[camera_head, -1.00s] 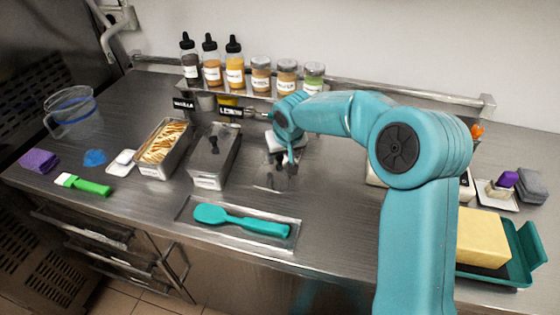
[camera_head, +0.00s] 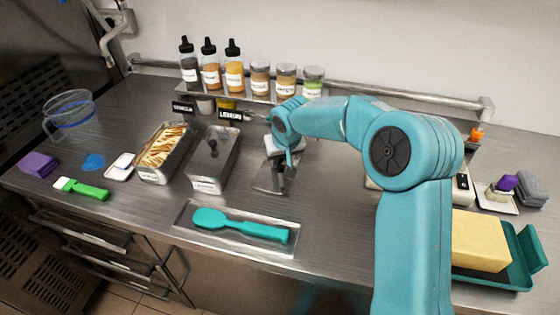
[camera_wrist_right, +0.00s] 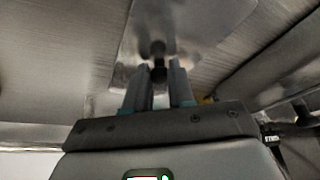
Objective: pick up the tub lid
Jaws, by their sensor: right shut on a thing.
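The tub lid (camera_head: 268,183) is a thin metal plate with a dark knob, right of the metal tubs in the head view. My right gripper (camera_head: 287,165) is over it, shut on its knob. In the right wrist view the dark knob (camera_wrist_right: 158,66) sits between the fingertips of my right gripper (camera_wrist_right: 160,76), and the shiny lid plate (camera_wrist_right: 205,28) lies beyond. Whether the lid touches the counter is hard to tell. My left gripper is not in view.
A metal tub (camera_head: 208,184) with a dark knob on top and a tub of pale strips (camera_head: 150,175) stand to the left. A tray (camera_head: 185,218) with a teal spatula (camera_head: 240,224) lies in front. Bottles and jars (camera_head: 260,75) line the back. Yellow block (camera_head: 480,240) at right.

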